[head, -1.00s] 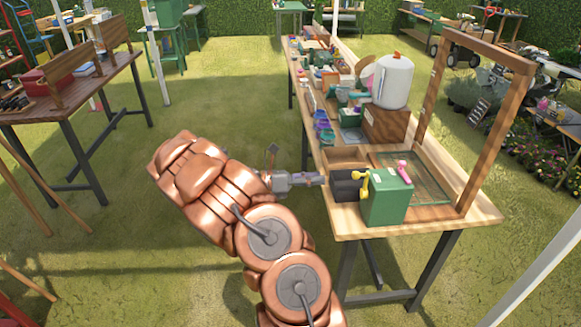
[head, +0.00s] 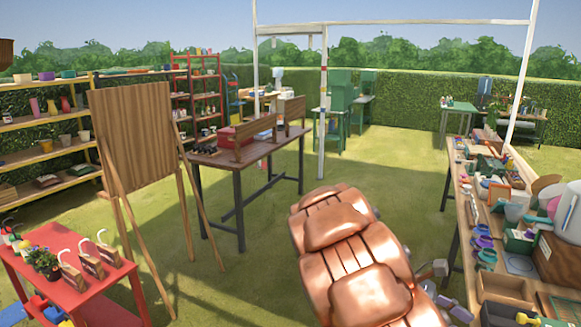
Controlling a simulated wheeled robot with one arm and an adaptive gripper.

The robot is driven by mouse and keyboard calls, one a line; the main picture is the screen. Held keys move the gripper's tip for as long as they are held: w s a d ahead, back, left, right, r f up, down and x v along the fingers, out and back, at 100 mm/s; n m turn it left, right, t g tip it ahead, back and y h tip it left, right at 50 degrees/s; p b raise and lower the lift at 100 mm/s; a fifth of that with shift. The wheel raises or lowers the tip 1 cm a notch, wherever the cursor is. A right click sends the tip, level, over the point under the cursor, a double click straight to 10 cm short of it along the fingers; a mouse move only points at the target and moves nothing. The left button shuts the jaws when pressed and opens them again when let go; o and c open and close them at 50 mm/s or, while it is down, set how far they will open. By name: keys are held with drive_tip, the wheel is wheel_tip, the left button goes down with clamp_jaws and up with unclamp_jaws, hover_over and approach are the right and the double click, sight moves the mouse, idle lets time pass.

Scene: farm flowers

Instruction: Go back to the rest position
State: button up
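My copper-coloured arm rises from the bottom edge, right of centre, over the grass. My gripper (head: 456,311) shows only as a small grey part behind the arm, beside the left edge of the long wooden workbench (head: 463,214). Its fingers are too small and too covered to tell whether they are open or shut. I cannot see anything held in it.
The workbench at the right carries pots, tools and a white container (head: 569,212). A dark wooden table (head: 262,152) stands behind my arm. A wooden board on legs (head: 140,130) and a red table (head: 112,275) stand at left. Grass between them is clear.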

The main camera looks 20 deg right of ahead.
drive_tip(key=s+a+m+t+y, duration=0.2)
drive_tip(key=a+t, duration=0.1)
drive_tip(key=a, duration=0.7)
drive_tip(key=s+a+f+m+t+y, duration=0.1)
drive_tip(key=s+a+m+t+y, duration=0.1)
drive_tip(key=a, duration=0.9)
drive_tip(key=s+a+m+t+y, duration=0.3)
drive_tip(key=a+y, duration=0.1)
drive_tip(key=a, duration=0.6)
drive_tip(key=shift+s+a+f+t, duration=0.15)
drive_tip(key=shift+s+a+t, duration=0.15)
drive_tip(key=shift+s+t, duration=0.1)
drive_tip(key=shift+c, duration=0.8)
drive_tip(key=shift+d, duration=0.1)
